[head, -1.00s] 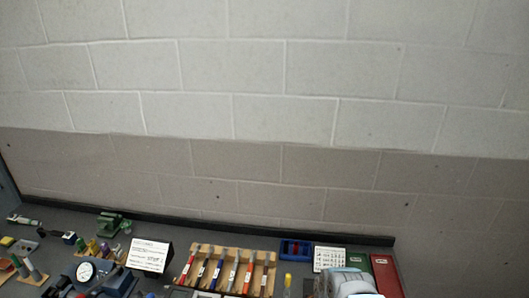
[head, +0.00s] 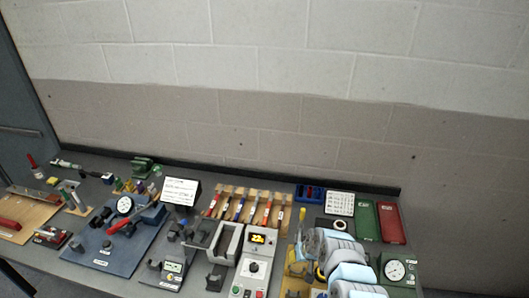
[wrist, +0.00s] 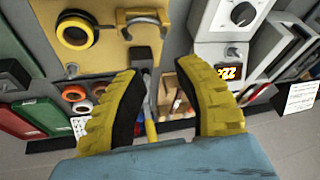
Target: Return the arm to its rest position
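My gripper (wrist: 158,68) shows in the wrist view with its two yellow, black-padded fingers spread wide apart. No object is gripped between them. A slim tool with a yellow handle (wrist: 151,131) shows in the gap, beyond the fingers; its exact distance from them is unclear. My arm's grey and pale blue links (head: 345,262) stand over the right part of the bench in the head view. The gripper itself cannot be made out clearly there.
A grey control box with a lit display (head: 258,239) stands left of my arm. A green box with a gauge (head: 396,270) is close on its right. A wooden rack of tools (head: 246,205) lies behind. In the wrist view, a tan board (wrist: 105,58) carries a yellow-black ring (wrist: 75,32).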

